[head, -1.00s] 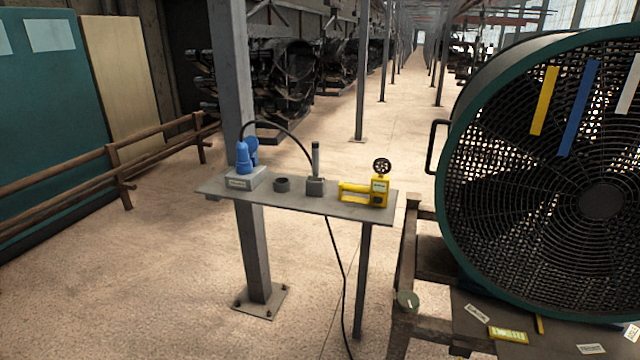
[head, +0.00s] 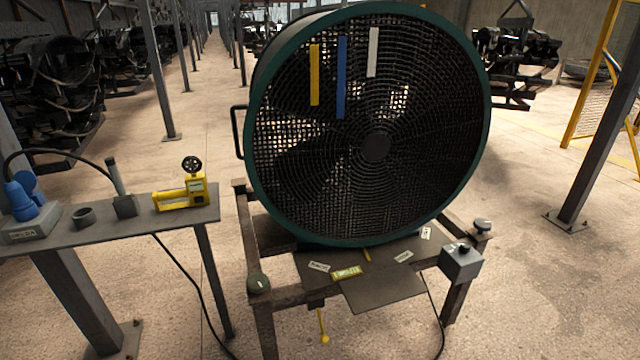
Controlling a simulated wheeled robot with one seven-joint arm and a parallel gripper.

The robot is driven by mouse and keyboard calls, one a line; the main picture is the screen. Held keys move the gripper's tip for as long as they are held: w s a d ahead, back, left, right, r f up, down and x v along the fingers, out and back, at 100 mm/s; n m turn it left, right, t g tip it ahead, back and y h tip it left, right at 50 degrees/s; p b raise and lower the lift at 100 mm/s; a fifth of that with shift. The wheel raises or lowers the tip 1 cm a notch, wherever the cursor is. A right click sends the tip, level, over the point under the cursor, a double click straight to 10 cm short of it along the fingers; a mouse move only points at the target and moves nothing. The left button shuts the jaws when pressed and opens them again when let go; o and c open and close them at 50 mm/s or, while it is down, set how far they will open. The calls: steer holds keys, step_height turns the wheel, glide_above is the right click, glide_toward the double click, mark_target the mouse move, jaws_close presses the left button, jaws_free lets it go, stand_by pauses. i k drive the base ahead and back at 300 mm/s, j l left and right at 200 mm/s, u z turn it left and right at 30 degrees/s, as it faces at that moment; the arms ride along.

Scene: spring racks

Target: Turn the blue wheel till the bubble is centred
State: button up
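I see no wheel that is clearly blue. A dark green round knob (head: 258,284) sits on the front left corner of the fan's stand. A grey-topped round knob (head: 482,226) sits at its right corner; its exact colour is hard to tell. A small yellow piece with dark markings (head: 346,272) lies on the plate below the fan. I cannot tell whether it is a level, and no bubble can be made out. My gripper is not in view.
A big green-rimmed fan (head: 375,148) stands on the metal stand (head: 245,215). A grey switch box (head: 461,263) is at its right. Cables hang to the floor.

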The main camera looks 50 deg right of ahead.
mark_target(483, 225)
steer(key=z, duration=2.1)
